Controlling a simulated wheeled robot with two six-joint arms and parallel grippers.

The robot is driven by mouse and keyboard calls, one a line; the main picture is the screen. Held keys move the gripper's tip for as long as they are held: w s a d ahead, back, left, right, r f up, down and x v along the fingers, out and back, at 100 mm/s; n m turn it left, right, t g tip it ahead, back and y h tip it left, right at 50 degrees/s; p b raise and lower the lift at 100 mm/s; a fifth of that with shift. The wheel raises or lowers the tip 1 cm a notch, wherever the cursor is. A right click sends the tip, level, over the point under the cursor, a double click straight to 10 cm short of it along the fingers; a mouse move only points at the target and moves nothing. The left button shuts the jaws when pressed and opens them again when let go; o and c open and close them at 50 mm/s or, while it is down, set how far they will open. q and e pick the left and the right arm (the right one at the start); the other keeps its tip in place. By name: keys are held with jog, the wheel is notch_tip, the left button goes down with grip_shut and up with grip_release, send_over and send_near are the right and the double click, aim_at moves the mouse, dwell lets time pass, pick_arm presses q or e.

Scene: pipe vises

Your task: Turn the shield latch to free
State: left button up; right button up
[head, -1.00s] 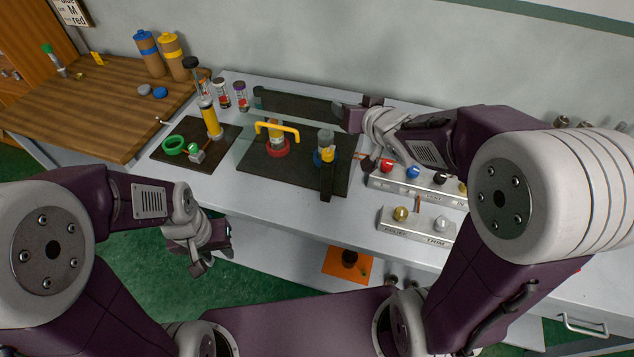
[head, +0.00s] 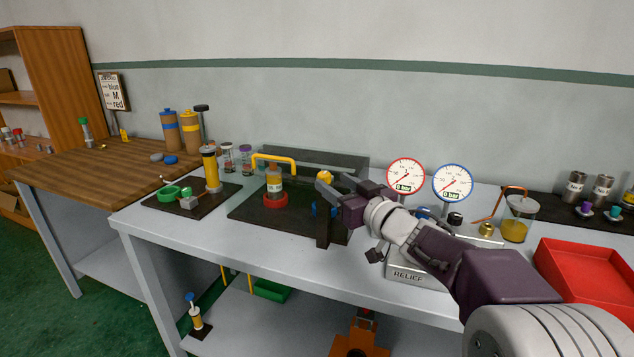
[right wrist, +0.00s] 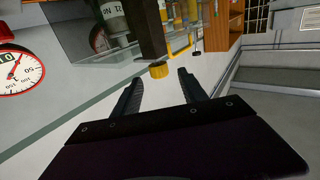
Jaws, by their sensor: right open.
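The clear shield with a yellow handle (head: 274,160) stands over a dark plate on the bench. A dark upright post (head: 322,232) stands at the plate's front right corner. A small yellow knob (head: 326,177), which looks like the latch, shows beside my right gripper (head: 327,194). In the right wrist view the yellow knob (right wrist: 158,71) sits at the end of the dark post (right wrist: 150,30), just ahead of my open, empty fingers (right wrist: 158,82). I cannot tell whether they touch it. My left gripper is out of view.
Behind the shield's plate is a low dark panel (head: 320,163). Two gauges (head: 405,175) and the relief block (head: 408,278) stand close to my right arm. A red tray (head: 590,275) lies at the right. A red-ringed vise (head: 275,200) holds a bottle-like part under the shield.

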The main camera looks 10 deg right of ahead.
jog(key=b+x, duration=0.1)
jog(key=x, duration=0.7)
jog(key=shift+w+a+f, duration=0.1)
jog(key=shift+w+f, duration=0.1)
jog(key=shift+w, duration=0.05)
grip_shut()
